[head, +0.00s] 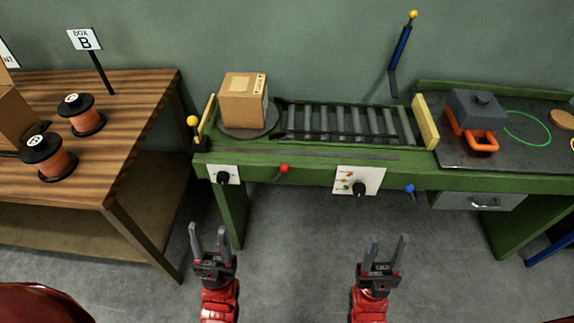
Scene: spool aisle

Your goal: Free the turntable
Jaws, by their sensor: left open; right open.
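The turntable (249,133) is a dark round disc at the left end of the green bench. A closed cardboard box (243,101) with labels stands upright on it and hides most of its top. My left gripper (209,234) is open and empty, in front of the bench and lower than its top. My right gripper (389,246) is open and empty, also in front of the bench, below the panel with the dial. Neither gripper touches anything.
A roller conveyor (345,124) runs right from the turntable to a yellow stop board (426,121). The front carries a knob panel (223,175), red lever (284,168), dial panel (358,182) and blue lever (409,188). Left, a wooden table (130,120) holds spools (82,113). A grey orange-handled block (474,112) sits right.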

